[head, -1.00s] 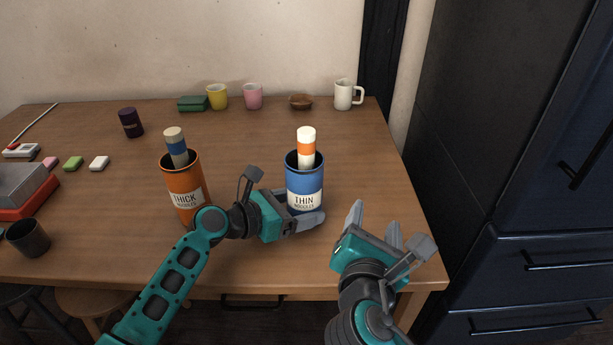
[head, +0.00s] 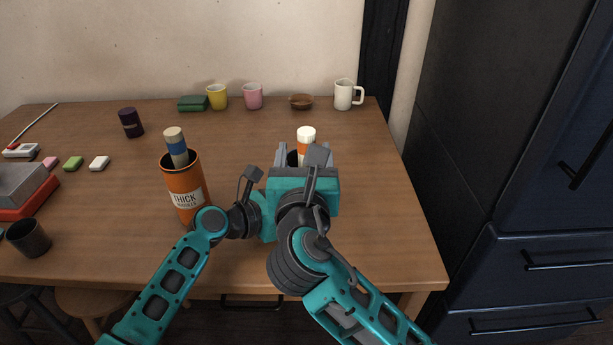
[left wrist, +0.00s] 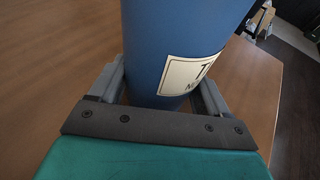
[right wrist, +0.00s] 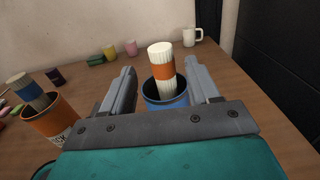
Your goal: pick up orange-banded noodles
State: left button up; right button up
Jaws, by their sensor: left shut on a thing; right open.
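The orange-banded noodles (head: 306,136) are a white bundle with an orange band, standing in the blue "thin noodles" canister; their top sticks out above its rim. In the right wrist view the bundle (right wrist: 161,68) stands between my open right fingers (right wrist: 163,85), a little beyond them, and the blue canister (right wrist: 166,101) shows below. In the head view my right gripper (head: 306,158) hides most of the canister. My left gripper (left wrist: 163,95) is shut on the blue canister (left wrist: 180,45), fingers on both sides of its body; in the head view it is mostly hidden.
An orange "thick noodles" canister (head: 185,187) with a blue-banded bundle (head: 176,147) stands to the left. A white mug (head: 343,95), brown bowl (head: 301,102), pink cup (head: 253,96) and yellow cup (head: 217,97) line the back. The table's right side is clear.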

aim_at(307, 144)
jog(key=w, duration=0.5)
jog(key=shift+d, duration=0.15)
jog(key=shift+c, duration=0.2)
grip_shut()
